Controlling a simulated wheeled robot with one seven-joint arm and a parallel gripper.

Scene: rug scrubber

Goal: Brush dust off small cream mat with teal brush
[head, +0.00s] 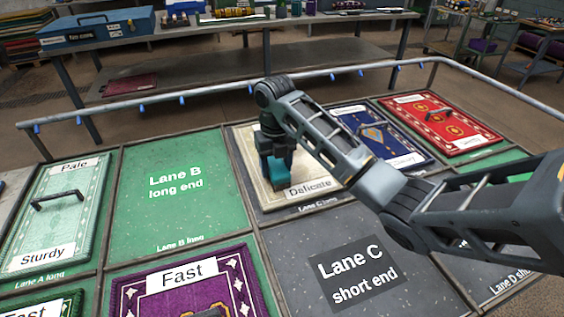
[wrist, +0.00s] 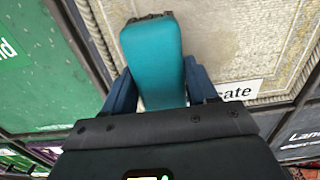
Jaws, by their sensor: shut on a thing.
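The small cream mat (head: 247,142) lies at the middle back of the table, with a "Delicate" label at its front edge. It also fills much of the wrist view (wrist: 240,45). My gripper (head: 270,158) is over the mat's left front part and is shut on the teal brush (head: 277,172). In the wrist view the brush (wrist: 152,60) sits between the two blue fingers, its dark far end over the cream mat. I cannot tell whether the bristles touch the mat. I cannot make out dust on it. My arm hides part of the mat's right side.
A navy mat (head: 400,150) and a red mat (head: 446,128) lie to the right. A green mat (head: 70,212) with a black handle is at the left, and a purple mat (head: 150,290) in front. Lane B's long end (head: 180,215) is bare. A metal rail (head: 210,95) runs behind.

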